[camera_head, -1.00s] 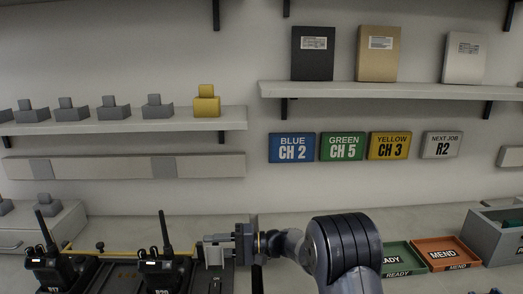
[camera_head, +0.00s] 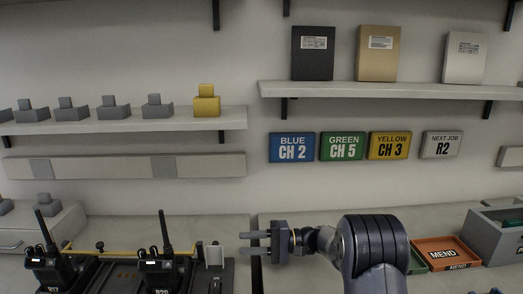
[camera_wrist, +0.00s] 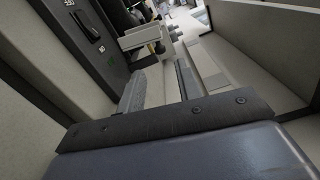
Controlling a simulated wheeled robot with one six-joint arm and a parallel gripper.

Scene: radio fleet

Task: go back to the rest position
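My gripper (camera_head: 245,243) is at the middle of the head view, pointing left above the bench. Its two fingers show as parallel prongs with a gap between them and nothing in the gap. The fingertips are just right of the black charger rack (camera_head: 222,275) and apart from its end block. In the wrist view the fingers (camera_wrist: 160,85) reach away from the dark mount, and I see nothing held. My arm comes in from the lower right and hides part of the bench.
Two black radios, R17 (camera_head: 62,270) and R20 (camera_head: 163,274), stand upright in the rack at left. The orange MEND tray (camera_head: 466,243) and a grey bin (camera_head: 494,240) are at right. The green tray (camera_head: 416,262) is mostly behind my arm. Shelves (camera_head: 390,90) run above.

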